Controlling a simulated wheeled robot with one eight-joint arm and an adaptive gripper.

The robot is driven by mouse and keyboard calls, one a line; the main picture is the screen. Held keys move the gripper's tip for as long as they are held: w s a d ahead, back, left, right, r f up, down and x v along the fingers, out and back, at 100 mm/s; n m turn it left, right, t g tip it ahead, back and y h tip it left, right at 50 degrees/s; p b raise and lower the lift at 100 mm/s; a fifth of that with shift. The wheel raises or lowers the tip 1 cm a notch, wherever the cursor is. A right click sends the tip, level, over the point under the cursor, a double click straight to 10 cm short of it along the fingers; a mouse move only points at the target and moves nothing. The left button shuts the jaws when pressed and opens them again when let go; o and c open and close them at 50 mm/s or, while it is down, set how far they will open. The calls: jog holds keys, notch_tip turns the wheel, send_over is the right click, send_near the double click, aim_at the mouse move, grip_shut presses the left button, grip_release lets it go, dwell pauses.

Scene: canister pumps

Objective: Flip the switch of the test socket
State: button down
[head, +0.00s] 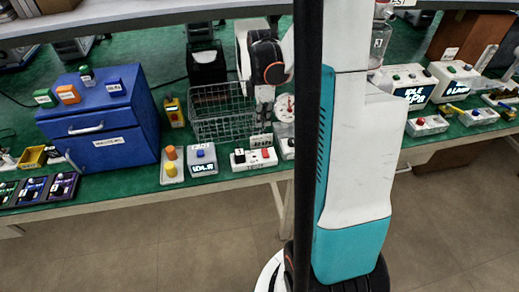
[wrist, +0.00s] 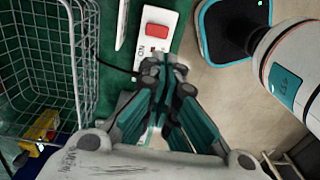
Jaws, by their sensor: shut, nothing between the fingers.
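The test socket (head: 243,161) is a white strip lying on the green bench top near the front edge. Its red switch (head: 265,153) is at its right end; a dark outlet is at its left. In the wrist view the white socket (wrist: 176,22) shows with the red rocker switch (wrist: 158,30) and an "ON" mark beside it. My gripper (wrist: 165,66) is shut and empty. Its fingertips appear over the socket, just below the switch in that picture, and hide part of the strip. Whether they touch it I cannot tell. In the head view my gripper (head: 264,112) hangs above the socket.
A wire basket (head: 222,112) stands behind and left of the socket. A blue cabinet (head: 100,120) stands further left. My column blocks part of the head view.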

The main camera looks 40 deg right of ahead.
aim_at(263, 157)
jog(key=shift+f, duration=0.1)
jog(key=f+b, duration=0.2)
jog(key=f, duration=0.4)
jog(key=f+b, duration=0.3)
jog(key=f, duration=0.4)
jog(key=shift+s+a+f, duration=0.1)
jog(key=shift+s+f, duration=0.1)
jog(key=shift+f, duration=0.2)
